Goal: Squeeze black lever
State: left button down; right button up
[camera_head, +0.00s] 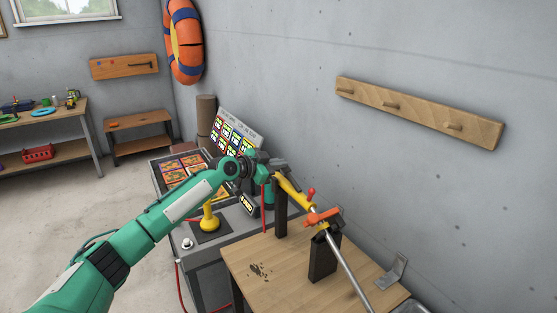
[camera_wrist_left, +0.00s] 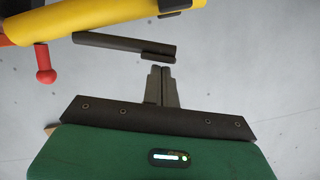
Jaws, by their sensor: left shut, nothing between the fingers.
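A yellow tube (camera_head: 290,187) with a silver rod (camera_head: 345,258) rests tilted on dark posts above a wooden table. In the left wrist view the yellow tube (camera_wrist_left: 110,15) crosses the top left. The black lever (camera_wrist_left: 120,44) is a dark bar running below it, with a gap between them. My left gripper (camera_wrist_left: 161,69) is shut and empty, its fingertips just short of the lever's right end; I cannot tell whether they touch. In the head view my left gripper (camera_head: 279,164) is by the tube's upper end, and the lever is hard to make out.
An orange-red clamp (camera_head: 322,217) sits along the tube on a dark post (camera_head: 323,258). The wooden table (camera_head: 270,282) has bare room at its front. Left of it, a grey console (camera_head: 221,230) bears a yellow joystick (camera_head: 209,220). A peg rail (camera_head: 420,110) hangs on the wall.

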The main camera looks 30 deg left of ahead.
aim_at(276, 180)
jog(key=shift+a, duration=0.1)
pick_arm(q)
jog(key=f+b, duration=0.1)
jog(key=b, duration=0.1)
jog(key=a+f+n+b, duration=0.1)
jog(key=b, duration=0.1)
jog(key=f+n+b, duration=0.1)
jog(key=b, duration=0.1)
jog(key=shift+w+a+g+h, duration=0.15)
jog(key=shift+w+g+h, duration=0.2)
jog(key=shift+g+h, duration=0.05)
jog(key=shift+r, duration=0.1)
pick_arm(e)
notch_tip(276, 180, down, 6)
jog(key=shift+a, duration=0.3)
dwell(0.4)
jog(key=shift+d, duration=0.25)
dwell(0.6)
